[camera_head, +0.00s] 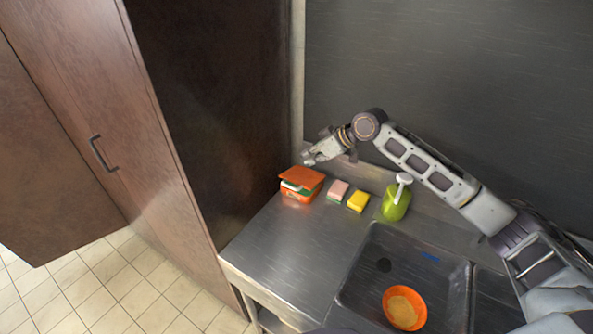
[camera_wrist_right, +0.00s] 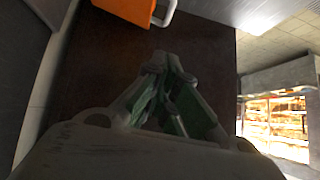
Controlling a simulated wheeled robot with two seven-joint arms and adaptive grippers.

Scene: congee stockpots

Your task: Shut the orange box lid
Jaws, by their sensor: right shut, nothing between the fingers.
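The orange box (camera_head: 297,196) stands at the back left of the steel counter. Its orange lid (camera_head: 302,176) is partly raised and tilted, with a gap in front where white and green show. My right gripper (camera_head: 308,160) is shut and empty, just above and behind the lid in the head view; I cannot tell whether it touches the lid. In the wrist view its closed fingers (camera_wrist_right: 160,65) point toward an orange part of the box (camera_wrist_right: 128,8) with a white handle-like piece (camera_wrist_right: 166,12) at the top edge. My left gripper is not in view.
A pink sponge (camera_head: 338,190), a yellow sponge (camera_head: 358,201) and a green soap bottle (camera_head: 396,203) stand right of the box. The sink (camera_head: 420,268) holds an orange bowl (camera_head: 404,308). A tall brown cabinet (camera_head: 180,150) borders the left. The front counter is clear.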

